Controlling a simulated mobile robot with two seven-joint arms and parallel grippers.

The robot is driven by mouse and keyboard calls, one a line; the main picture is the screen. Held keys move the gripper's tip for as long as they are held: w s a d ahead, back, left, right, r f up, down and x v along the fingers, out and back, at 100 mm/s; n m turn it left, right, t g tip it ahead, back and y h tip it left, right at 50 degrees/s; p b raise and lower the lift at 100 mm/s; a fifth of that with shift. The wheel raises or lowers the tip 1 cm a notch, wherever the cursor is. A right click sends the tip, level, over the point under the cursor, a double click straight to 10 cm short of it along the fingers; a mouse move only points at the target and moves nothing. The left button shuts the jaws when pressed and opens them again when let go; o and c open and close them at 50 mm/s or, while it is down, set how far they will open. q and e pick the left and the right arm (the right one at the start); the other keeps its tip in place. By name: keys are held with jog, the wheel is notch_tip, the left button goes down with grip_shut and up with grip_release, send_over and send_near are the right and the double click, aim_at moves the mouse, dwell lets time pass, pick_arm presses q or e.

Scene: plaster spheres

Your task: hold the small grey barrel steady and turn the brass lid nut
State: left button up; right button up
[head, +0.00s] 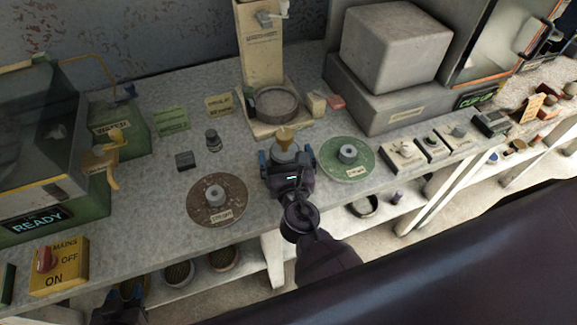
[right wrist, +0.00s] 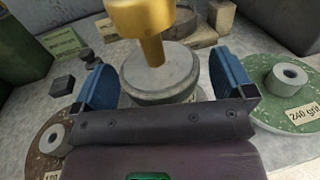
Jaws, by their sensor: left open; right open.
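The small grey barrel (head: 286,153) stands upright on the bench, with the brass lid nut (head: 285,136) on its top. In the right wrist view the barrel (right wrist: 160,76) is close, and the brass nut (right wrist: 147,25) rises above it, cut off by the top edge. My right gripper (head: 287,162) is open, with one blue finger on each side of the barrel. The right wrist view shows gaps between the fingers and the barrel. My left gripper (head: 122,304) is low at the bottom left, partly cut off, open and away from the barrel.
A brown grinding disc (head: 232,207) lies left of the barrel and a green disc (head: 362,168) lies right. A small dark block (head: 185,160) and a small grey weight (head: 213,141) stand further left. A beige stand (head: 262,60) rises behind.

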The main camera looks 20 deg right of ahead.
jog(key=shift+w+d, duration=0.1)
jog(key=shift+w, duration=0.4)
jog(key=c, duration=1.1)
jog(key=o, duration=1)
jog(key=c, duration=0.8)
jog(key=shift+o, duration=0.2)
